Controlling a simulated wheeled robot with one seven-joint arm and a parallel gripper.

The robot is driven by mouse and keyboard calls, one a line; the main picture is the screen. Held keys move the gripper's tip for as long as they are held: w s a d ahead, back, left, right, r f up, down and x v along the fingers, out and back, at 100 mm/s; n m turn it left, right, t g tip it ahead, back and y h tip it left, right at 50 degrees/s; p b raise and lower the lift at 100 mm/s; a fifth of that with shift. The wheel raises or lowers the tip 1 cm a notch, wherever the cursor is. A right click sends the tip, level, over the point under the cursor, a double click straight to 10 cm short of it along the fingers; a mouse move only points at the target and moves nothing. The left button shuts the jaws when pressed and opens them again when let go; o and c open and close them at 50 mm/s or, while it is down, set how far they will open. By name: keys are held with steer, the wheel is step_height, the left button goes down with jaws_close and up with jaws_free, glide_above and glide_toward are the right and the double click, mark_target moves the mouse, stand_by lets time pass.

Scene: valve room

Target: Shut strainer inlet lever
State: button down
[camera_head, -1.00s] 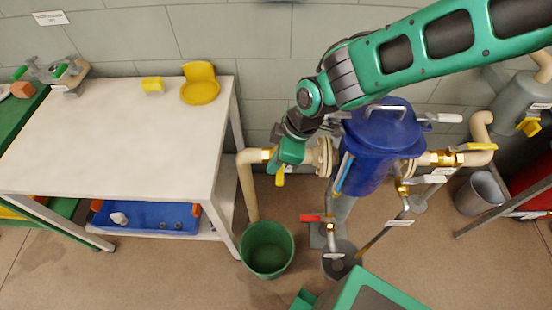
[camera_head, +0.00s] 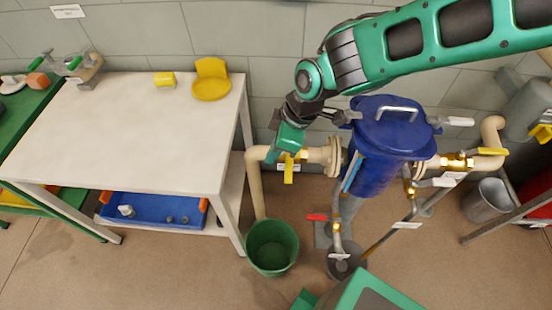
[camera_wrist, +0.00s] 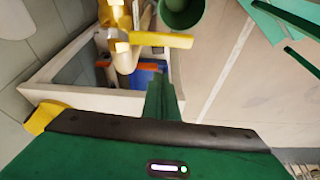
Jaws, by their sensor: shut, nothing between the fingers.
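The blue strainer (camera_head: 385,145) stands upright with a lidded top. On its left, the beige inlet pipe (camera_head: 255,185) carries a brass valve with a yellow inlet lever (camera_head: 289,172). This lever sits crosswise to the pipe and points out towards the camera. In the wrist view the yellow lever (camera_wrist: 160,40) lies across the picture just beyond my fingertips. My gripper (camera_head: 274,150) is beside the valve, on its left. Its green fingers (camera_wrist: 162,85) are together and empty, and look apart from the lever, though contact is hard to judge.
A yellow lever (camera_head: 492,151) lies along the right pipe. A red-handled drain valve (camera_head: 317,217) is below. A green bucket (camera_head: 272,247) stands on the floor under the inlet. A white table (camera_head: 135,130) is close on the left.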

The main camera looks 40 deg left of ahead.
steer(key=v, duration=0.6)
steer(key=shift+r, duration=0.35)
steer(key=shift+w+d, duration=0.1)
